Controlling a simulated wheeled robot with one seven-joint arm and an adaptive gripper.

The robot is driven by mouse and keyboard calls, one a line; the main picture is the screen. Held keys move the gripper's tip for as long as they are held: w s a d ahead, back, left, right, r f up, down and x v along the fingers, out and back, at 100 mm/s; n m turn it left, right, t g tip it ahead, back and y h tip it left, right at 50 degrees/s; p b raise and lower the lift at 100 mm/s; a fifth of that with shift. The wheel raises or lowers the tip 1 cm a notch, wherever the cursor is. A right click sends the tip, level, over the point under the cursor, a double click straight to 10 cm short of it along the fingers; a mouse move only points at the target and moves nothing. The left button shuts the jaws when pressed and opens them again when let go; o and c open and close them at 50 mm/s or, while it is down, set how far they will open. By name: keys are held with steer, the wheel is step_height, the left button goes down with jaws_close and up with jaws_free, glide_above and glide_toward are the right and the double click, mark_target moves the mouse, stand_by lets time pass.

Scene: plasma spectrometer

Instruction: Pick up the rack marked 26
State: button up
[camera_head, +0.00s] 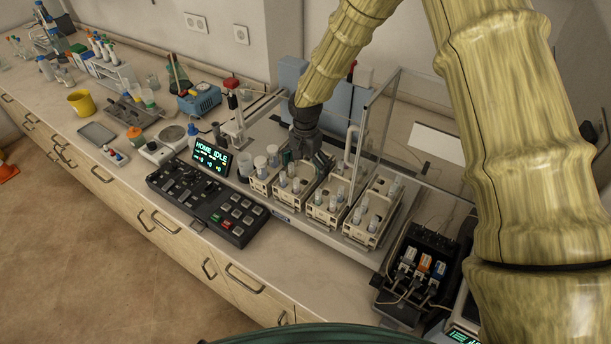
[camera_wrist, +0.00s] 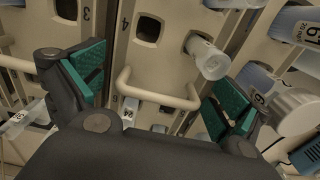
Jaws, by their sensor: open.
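My gripper (camera_head: 302,156) is over the back part of a row of beige vial racks in the head view. In the wrist view my gripper (camera_wrist: 160,90) is open, with one green-padded finger on each side of a beige loop handle (camera_wrist: 158,96). The handle belongs to a beige rack (camera_wrist: 148,60), and nothing is held. A small white tag (camera_wrist: 129,113) by the handle looks like 26 upside down, though it is hard to read. In the head view I cannot tell which rack bears 26.
Neighbouring racks stand close on both sides; one beige rack (camera_head: 370,222) is at the right. A clear upright panel (camera_head: 374,135) stands just right of my gripper. A control panel (camera_head: 207,205) and a lit display (camera_head: 211,154) lie to the left. A black cable unit (camera_head: 421,262) is at the right.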

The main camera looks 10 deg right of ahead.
steer(key=c, duration=0.9)
steer(key=shift+c, duration=0.3)
steer(key=shift+r, duration=0.15)
